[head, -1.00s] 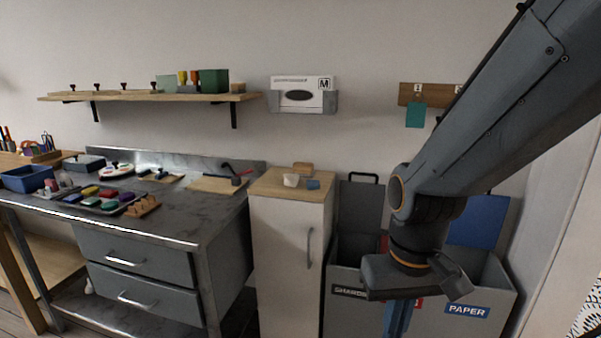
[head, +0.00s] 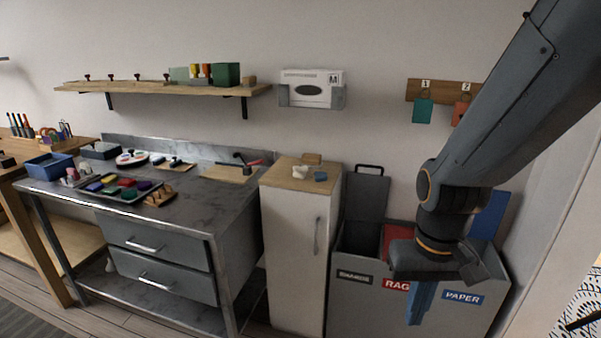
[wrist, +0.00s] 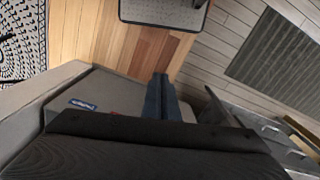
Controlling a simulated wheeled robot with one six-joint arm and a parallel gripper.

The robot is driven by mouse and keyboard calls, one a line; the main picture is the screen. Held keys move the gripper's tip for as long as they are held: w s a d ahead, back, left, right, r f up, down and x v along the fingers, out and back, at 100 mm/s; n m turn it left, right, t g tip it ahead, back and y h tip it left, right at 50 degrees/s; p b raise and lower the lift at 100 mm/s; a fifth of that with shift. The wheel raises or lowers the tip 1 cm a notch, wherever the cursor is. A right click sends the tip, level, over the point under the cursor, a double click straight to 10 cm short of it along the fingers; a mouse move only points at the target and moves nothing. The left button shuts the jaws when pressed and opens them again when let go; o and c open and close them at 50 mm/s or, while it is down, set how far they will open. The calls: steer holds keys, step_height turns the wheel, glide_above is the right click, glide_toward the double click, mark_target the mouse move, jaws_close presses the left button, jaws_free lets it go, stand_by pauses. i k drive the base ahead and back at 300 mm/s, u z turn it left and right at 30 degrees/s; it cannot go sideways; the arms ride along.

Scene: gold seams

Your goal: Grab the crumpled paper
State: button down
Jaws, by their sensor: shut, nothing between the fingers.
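A small whitish object (head: 300,172) sits on the wooden top of the narrow white cabinet (head: 290,240) in the head view. It may be the crumpled paper, but it is too small to tell. My gripper (head: 415,318) hangs fingers down in front of the sorting bins, right of the cabinet and below its top, apart from the whitish object. In the wrist view, my gripper (wrist: 160,80) has its fingers together and empty above the wooden floor. No crumpled paper shows in that view.
A blue piece (head: 320,177) and a tan block (head: 312,159) lie beside the whitish object. The bins (head: 350,300) carry labels, including PAPER (head: 463,297). A steel workbench (head: 200,210) with stamps and trays stands left. A wall shelf (head: 160,90) hangs above it.

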mark_target(299, 172)
steer(key=z, duration=0.2)
steer(key=i, duration=0.9)
steer(key=u, duration=1.2)
steer(key=i, duration=0.5)
